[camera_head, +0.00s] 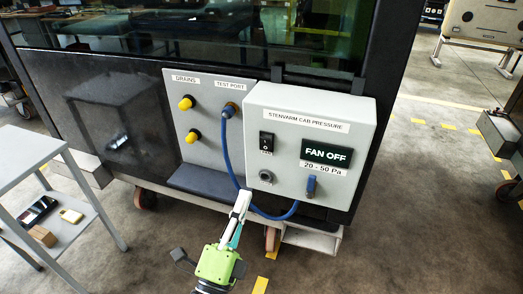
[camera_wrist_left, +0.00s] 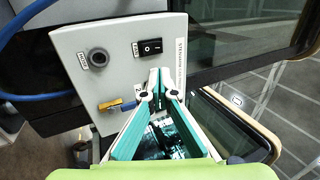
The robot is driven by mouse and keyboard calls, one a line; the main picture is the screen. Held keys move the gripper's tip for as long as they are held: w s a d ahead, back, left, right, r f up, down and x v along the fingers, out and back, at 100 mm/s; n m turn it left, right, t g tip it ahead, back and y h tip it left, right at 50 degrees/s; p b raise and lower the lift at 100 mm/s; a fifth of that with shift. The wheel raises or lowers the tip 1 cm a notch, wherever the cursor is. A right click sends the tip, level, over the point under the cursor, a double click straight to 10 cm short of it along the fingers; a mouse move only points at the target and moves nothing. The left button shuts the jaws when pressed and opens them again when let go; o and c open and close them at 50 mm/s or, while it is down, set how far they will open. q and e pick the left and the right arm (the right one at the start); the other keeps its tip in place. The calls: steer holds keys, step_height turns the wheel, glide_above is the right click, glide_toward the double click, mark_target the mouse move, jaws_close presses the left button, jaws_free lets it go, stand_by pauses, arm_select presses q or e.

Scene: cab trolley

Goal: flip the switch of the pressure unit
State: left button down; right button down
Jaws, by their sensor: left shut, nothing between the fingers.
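The pressure unit (camera_head: 350,117) is a pale box labelled "STENVARM CAB PRESSURE" on the dark cab's side. Its black rocker switch (camera_head: 266,141) is at the upper left of its face, and also shows in the left wrist view (camera_wrist_left: 150,47). The display (camera_head: 326,154) reads "FAN OFF". My left gripper (camera_head: 242,194) is shut and empty, its tips below and left of the switch in the head view. In the left wrist view its fingertips (camera_wrist_left: 157,79) appear just below the switch, apart from it as far as I can tell. My right gripper is not in view.
A blue hose (camera_head: 224,150) loops from the test port under the unit to a blue fitting (camera_head: 311,186). A round socket (camera_head: 266,176) sits below the switch. Yellow drain caps (camera_head: 187,103) are to the left.

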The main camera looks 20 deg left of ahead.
mark_target(265, 141)
arm_select(q)
steer(key=x, duration=1.3)
steer(key=shift+w, duration=0.25)
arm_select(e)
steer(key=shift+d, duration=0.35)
arm_select(q)
steer(key=p, duration=0.2)
steer(key=r+g+p, duration=0.1)
steer(key=p, duration=0.1)
steer(key=shift+w+r, duration=0.2)
steer(key=shift+w, duration=0.05)
steer(key=shift+f+b, duration=0.35)
steer(key=shift+f, duration=0.1)
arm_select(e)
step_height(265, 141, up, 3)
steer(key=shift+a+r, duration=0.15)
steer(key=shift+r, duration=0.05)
